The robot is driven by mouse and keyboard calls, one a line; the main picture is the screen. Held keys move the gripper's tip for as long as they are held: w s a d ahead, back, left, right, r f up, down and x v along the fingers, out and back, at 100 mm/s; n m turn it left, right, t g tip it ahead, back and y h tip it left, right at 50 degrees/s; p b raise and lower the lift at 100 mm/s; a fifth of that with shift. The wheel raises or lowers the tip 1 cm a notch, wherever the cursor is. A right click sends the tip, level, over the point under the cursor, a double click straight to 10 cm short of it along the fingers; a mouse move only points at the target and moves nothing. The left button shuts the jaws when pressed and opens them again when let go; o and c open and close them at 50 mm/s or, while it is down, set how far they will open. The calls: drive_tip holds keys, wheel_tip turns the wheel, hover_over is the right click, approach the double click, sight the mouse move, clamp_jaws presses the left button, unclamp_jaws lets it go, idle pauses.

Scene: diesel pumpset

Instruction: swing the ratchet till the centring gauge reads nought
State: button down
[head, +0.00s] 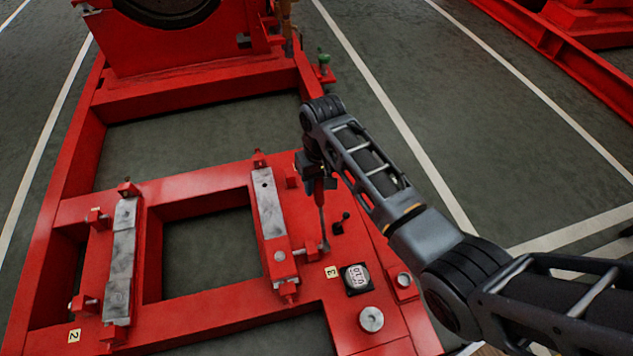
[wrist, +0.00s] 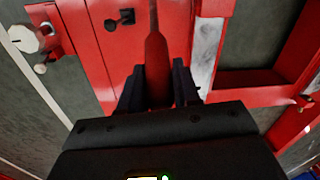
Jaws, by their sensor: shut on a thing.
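The ratchet (head: 322,222) has a red handle and a thin grey shaft. Its head sits at the end of an adjusting screw beside the right-hand grey pad (head: 268,205) on the red frame. My gripper (head: 317,182) is shut on the red handle, which also shows between the two black fingers (wrist: 159,88) in the wrist view as a red grip (wrist: 157,58). The gauge (head: 355,278) is a square black block with a round pale face, right of the ratchet head, near a yellow "3" tag. Its reading is too small to tell. The gauge is not clear in the wrist view.
A small black lever (head: 341,223) stands on the red frame (head: 225,180) just right of the ratchet. A round silver knob (head: 371,319) is below the gauge. Another grey pad (head: 122,260) lies to the left. Grey floor with white lines is open to the right.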

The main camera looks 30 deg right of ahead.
drive_tip(key=shift+s+r, duration=0.1)
drive_tip(key=s+r+p, duration=0.1)
drive_tip(key=p, duration=0.1)
drive_tip(key=shift+s+a+t+p, duration=0.15)
drive_tip(key=shift+t+p, duration=0.25)
drive_tip(key=s+a+f+t+h+p, duration=0.1)
drive_tip(key=s+a+t+h+p, duration=0.1)
drive_tip(key=s+t, duration=0.7)
drive_tip(key=shift+s+a+p, duration=0.45)
drive_tip(key=shift+s+p, duration=0.7)
drive_tip(key=shift+s, duration=1.75)
drive_tip(key=c, duration=0.9)
unclamp_jaws()
